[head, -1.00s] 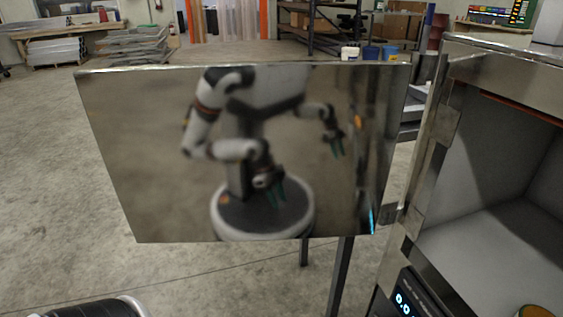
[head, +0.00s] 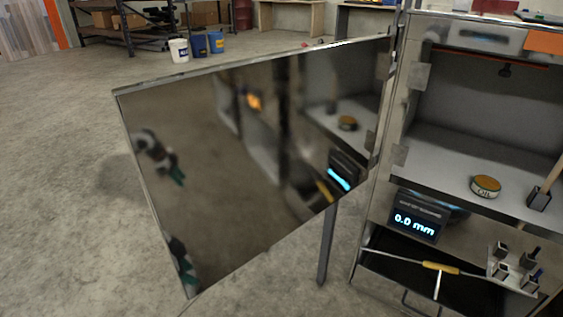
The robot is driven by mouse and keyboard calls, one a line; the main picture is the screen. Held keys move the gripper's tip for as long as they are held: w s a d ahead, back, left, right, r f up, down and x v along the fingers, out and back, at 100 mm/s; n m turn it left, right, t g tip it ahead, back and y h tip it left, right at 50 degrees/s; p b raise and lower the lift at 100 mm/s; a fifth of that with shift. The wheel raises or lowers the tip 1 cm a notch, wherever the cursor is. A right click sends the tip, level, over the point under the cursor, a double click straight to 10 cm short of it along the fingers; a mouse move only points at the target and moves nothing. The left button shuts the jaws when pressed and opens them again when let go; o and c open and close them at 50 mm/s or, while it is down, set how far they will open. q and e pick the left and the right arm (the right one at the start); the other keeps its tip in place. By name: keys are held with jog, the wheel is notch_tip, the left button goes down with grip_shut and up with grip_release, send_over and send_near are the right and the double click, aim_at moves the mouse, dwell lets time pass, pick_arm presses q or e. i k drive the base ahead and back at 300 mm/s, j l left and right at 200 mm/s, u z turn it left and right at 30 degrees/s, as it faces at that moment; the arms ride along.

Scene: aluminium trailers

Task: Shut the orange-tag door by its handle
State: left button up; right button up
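The door (head: 235,150) is a mirror-like metal panel, swung wide open from the cabinet (head: 403,110), with its hinge side at the right. No handle shows on the face turned to me. An orange tag (head: 544,41) sits at the top right of the cabinet front. The cabinet's upper compartment is open to view. Neither of my grippers is directly in view. Blurred reflections of my arms show at the left part of the door, too unclear to tell the fingers' state.
Inside the cabinet stand a round tin (head: 485,187) and a wooden-handled tool (head: 545,185). Below are a 0.0 mm display (head: 416,222) and a dark tray with a yellow-handled tool (head: 440,268). Concrete floor (head: 70,170) is clear to the left. Shelving and buckets (head: 215,43) stand behind.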

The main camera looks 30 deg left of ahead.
aim_at(230, 160)
jog(key=j+z, duration=0.2)
jog(key=j, duration=0.2)
jog(key=k+j+z, duration=0.2)
jog(key=j, duration=0.15)
jog(key=j+z, duration=0.2)
jog(key=j, duration=0.15)
jog(key=k+j+z, duration=0.15)
jog(key=j, duration=0.2)
jog(key=k+j+z, duration=0.2)
jog(key=j, duration=0.15)
jog(key=j+z, duration=0.3)
jog(key=j, duration=1.15)
jog(key=i, duration=0.05)
